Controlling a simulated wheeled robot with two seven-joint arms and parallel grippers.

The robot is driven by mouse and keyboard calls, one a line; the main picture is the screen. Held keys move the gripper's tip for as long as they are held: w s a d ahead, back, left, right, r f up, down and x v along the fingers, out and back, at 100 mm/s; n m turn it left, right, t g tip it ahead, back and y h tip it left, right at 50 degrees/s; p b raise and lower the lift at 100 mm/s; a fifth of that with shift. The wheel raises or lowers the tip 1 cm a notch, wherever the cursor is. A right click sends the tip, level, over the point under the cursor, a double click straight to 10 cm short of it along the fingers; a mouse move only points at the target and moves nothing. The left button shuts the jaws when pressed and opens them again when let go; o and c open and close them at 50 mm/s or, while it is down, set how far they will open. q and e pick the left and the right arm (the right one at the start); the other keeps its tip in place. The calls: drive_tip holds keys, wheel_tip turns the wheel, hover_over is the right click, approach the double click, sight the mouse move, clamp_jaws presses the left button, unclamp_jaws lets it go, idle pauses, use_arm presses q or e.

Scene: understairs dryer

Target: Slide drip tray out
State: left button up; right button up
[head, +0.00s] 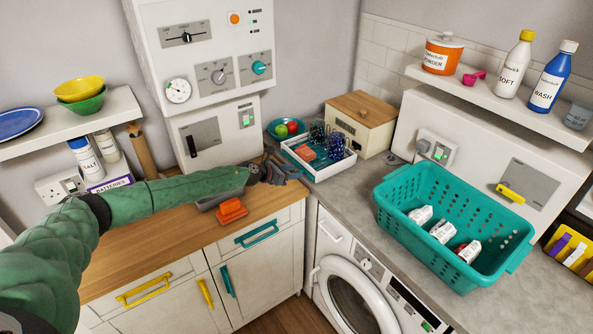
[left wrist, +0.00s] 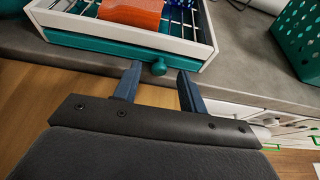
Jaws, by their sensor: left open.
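The white rack (head: 331,172) stands on the grey worktop in the head view, holding an orange sponge (head: 305,152) and dark glasses. In the left wrist view, the teal drip tray (left wrist: 100,48) sits low in the white rack frame, with a round teal knob (left wrist: 158,68) on its front. My left gripper (left wrist: 160,72) is open, with one finger on each side of the knob. I cannot tell whether either finger touches it. In the head view my left gripper (head: 280,171) reaches to the rack's near left side. My right gripper is not in view.
A grey holder with an orange block (head: 231,209) lies near the wooden worktop's front edge.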

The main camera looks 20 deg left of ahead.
use_arm(q)
drive_tip(key=shift+x, duration=1.3)
clamp_jaws()
